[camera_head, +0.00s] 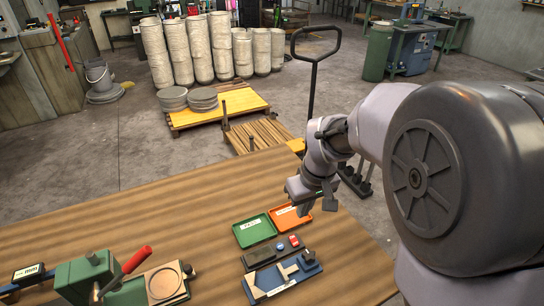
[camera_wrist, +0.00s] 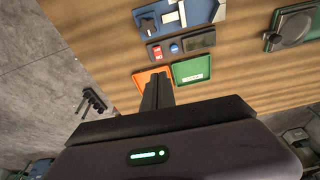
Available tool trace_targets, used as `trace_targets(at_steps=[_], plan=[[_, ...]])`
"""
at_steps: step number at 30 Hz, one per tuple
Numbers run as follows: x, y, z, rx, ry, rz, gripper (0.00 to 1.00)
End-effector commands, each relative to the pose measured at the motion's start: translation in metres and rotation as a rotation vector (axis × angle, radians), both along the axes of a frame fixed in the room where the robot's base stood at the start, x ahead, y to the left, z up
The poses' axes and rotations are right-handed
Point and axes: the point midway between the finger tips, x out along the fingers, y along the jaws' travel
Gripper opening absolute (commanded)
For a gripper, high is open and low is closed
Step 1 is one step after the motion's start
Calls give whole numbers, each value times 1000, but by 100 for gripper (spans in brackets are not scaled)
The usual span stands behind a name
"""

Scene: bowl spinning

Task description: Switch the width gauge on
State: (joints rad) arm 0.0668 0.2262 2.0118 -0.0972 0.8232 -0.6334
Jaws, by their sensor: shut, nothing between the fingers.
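A dark box with a small screen (camera_head: 258,256), a red button (camera_head: 294,241) and a blue button (camera_head: 280,246) lies on the wooden table. In the wrist view the red button (camera_wrist: 157,53), blue button (camera_wrist: 174,48) and dark screen (camera_wrist: 201,40) also show. The screen looks unlit. Beside the box is a blue fixture (camera_head: 284,278) with a pale metal measuring slide, also in the wrist view (camera_wrist: 195,15). I cannot tell which part is named the width gauge. My gripper (camera_head: 304,208) is shut and empty, above the orange tray (camera_head: 288,220), apart from the box.
A green tray (camera_head: 256,231) is beside the orange tray. A green fixture with a red lever (camera_head: 136,260) and a device marked "mm" (camera_head: 28,272) stand at the left. The table (camera_head: 150,215) is bare between them. A pallet truck handle (camera_head: 315,80) rises beyond the table.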

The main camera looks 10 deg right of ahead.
Motion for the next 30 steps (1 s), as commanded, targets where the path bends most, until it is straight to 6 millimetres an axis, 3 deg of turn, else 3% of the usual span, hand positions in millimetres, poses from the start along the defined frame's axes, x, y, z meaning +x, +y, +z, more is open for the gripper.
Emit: trace_targets(at_steps=[3, 15, 30], plan=[[10, -3, -13, -13, 17, 40, 0], [12, -3, -22, -14, 21, 46, 0], [29, 3, -125, -13, 22, 46, 0]])
